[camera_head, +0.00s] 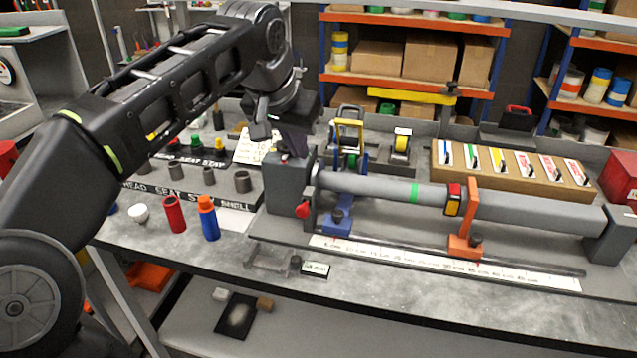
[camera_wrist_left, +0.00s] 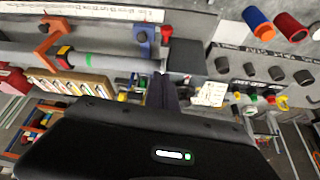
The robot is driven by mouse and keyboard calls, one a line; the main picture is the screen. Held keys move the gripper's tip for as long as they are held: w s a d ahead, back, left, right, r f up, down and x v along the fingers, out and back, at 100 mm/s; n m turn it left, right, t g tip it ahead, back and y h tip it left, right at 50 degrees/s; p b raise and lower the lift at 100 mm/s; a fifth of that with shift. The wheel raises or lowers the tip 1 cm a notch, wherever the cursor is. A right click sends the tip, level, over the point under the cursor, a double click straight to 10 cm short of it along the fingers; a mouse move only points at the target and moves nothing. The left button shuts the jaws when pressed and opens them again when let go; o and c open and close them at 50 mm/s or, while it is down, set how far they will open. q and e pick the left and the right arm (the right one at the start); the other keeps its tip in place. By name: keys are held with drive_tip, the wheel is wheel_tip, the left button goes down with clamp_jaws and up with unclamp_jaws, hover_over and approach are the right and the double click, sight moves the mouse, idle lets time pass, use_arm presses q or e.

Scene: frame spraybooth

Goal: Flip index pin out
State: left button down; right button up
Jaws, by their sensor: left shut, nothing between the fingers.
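A fixture on the bench holds a long grey tube (camera_head: 375,186) with a green band, running from a dark grey block (camera_head: 288,187). A red knob (camera_head: 302,210) sticks out of the block's front face; it shows in the left wrist view as well (camera_wrist_left: 166,32). I cannot tell which part is the index pin; small parts on the block's top are partly hidden by my gripper. My left gripper (camera_head: 291,153) points down just above the block, shut and empty. Its fingers also show in the left wrist view (camera_wrist_left: 163,92). My right gripper is not in view.
A blue clamp (camera_head: 338,222) and an orange clamp (camera_head: 465,243) stand along the tube, behind a white scale (camera_head: 440,264). Red (camera_head: 174,214) and blue-orange (camera_head: 209,218) cylinders stand left of the block. A wooden card holder (camera_head: 510,172) sits behind. The front bench strip is mostly clear.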

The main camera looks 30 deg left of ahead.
use_arm(q)
drive_tip(key=shift+s, duration=0.15)
hover_over(305, 206)
drive_tip(key=w+a, duration=0.1)
drive_tip(key=w, duration=0.2)
wheel_tip(305, 206, down, 9)
drive_tip(key=shift+w+f, duration=0.1)
drive_tip(key=shift+w, duration=0.05)
drive_tip(key=s, duration=0.1)
drive_tip(key=f, duration=0.1)
drive_tip(key=s, duration=0.1)
drive_tip(key=shift+s+d+f, duration=0.25)
drive_tip(key=shift+s+f, duration=0.1)
drive_tip(key=shift+f, duration=0.05)
drive_tip(key=shift+s+f, duration=0.15)
drive_tip(key=shift+f, duration=0.15)
